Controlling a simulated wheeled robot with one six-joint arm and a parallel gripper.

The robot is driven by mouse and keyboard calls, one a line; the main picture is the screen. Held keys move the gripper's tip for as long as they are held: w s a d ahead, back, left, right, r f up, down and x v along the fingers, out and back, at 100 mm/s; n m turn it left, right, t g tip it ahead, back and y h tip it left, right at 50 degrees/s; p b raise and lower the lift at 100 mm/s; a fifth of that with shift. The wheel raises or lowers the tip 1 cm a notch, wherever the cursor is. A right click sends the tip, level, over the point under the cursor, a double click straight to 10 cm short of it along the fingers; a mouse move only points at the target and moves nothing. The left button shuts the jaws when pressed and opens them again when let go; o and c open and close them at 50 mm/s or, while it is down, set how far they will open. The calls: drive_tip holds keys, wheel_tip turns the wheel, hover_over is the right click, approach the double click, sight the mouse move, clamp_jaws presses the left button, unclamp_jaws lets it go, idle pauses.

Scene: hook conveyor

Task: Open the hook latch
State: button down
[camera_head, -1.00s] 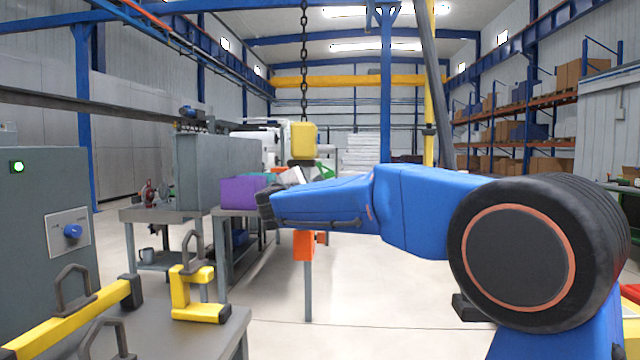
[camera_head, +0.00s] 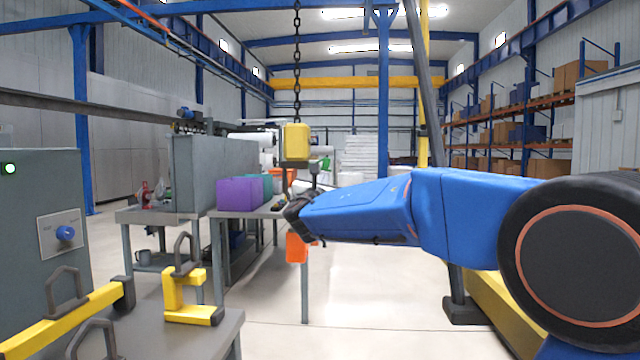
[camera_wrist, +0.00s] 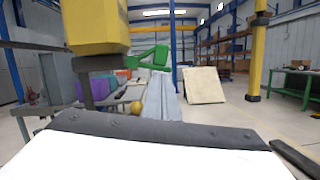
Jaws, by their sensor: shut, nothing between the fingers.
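A yellow hook block (camera_head: 297,142) hangs on a chain beyond the end of my arm. In the wrist view the block (camera_wrist: 95,27) is close, at the upper left, with a dark shank under it. A green lever (camera_wrist: 150,58), which looks like the latch, sticks out to the right of the shank. It shows small in the head view (camera_head: 326,163). The lower hook is largely hidden. My gripper (camera_head: 298,210), at the dark end of the blue arm, is shut and empty. It looks apart from the lever; the depth between them is unclear.
Purple (camera_head: 239,194) and teal bins stand on a grey table behind the gripper. An orange part (camera_head: 297,247) shows below the gripper. Yellow shackle fixtures (camera_head: 187,298) stand on the near left bench. The floor in the middle is clear.

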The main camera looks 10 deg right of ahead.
sight(328, 166)
drive_tip(key=n, duration=0.1)
drive_tip(key=r+n+y, duration=0.1)
drive_tip(key=n, duration=0.1)
drive_tip(key=d+r+n, duration=0.1)
drive_tip(key=n, duration=0.1)
drive_tip(key=shift+s+r+t+y, duration=0.15)
drive_tip(key=shift+s+t+y, duration=0.05)
drive_tip(key=shift+t+y, duration=0.1)
drive_tip(key=shift+r, duration=0.25)
idle(0.4)
